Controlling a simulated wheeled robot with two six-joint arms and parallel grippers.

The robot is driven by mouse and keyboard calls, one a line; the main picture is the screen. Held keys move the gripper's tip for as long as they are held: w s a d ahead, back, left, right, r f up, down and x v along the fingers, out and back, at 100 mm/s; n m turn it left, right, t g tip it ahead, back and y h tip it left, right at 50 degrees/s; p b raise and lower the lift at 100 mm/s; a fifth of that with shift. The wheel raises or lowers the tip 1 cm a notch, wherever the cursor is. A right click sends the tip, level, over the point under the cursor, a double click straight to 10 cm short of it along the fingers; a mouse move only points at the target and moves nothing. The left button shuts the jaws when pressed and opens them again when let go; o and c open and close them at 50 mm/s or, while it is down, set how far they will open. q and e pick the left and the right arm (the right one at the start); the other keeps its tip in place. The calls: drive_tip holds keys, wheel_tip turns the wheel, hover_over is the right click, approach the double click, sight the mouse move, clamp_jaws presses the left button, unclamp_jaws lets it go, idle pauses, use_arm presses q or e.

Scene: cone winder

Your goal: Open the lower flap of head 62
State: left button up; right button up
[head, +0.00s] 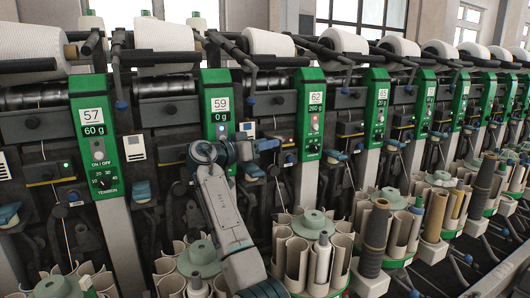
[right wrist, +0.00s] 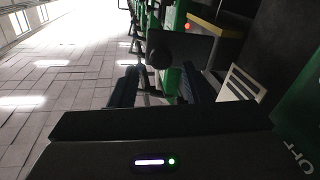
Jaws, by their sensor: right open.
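My right gripper (head: 268,145) is in front of the dark machinery between panels 59 and 62. In the right wrist view the jaws (right wrist: 160,88) are open, with the fingers apart. A dark plate (right wrist: 190,48) with a round dark knob (right wrist: 158,52) shows beyond them, and I see no grip on it. I cannot tell for sure which dark part is the lower flap; my arm hides some of this area. My left gripper is not in view.
The panel of head 59 (head: 219,105) and a white card (head: 248,130) stand close left of the gripper. A red light (head: 290,158) shows on its right. Bobbin holders with grey tubes (head: 298,262) stand below. White yarn cones (head: 268,42) line the top.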

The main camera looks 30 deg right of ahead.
use_arm(q)
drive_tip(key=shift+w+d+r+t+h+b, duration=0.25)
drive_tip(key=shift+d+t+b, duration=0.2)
drive_tip(key=shift+b, duration=0.15)
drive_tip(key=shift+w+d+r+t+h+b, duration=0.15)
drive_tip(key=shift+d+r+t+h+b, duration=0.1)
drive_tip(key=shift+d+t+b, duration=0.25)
use_arm(e)
drive_tip(key=s+a+r, duration=0.1)
drive_tip(key=s+a, duration=0.2)
drive_tip(key=s, duration=0.4)
drive_tip(key=s+a+r, duration=0.2)
drive_tip(key=s+a, duration=0.2)
drive_tip(key=s, duration=0.3)
drive_tip(key=shift+s+r, duration=0.2)
drive_tip(key=shift+s, duration=0.05)
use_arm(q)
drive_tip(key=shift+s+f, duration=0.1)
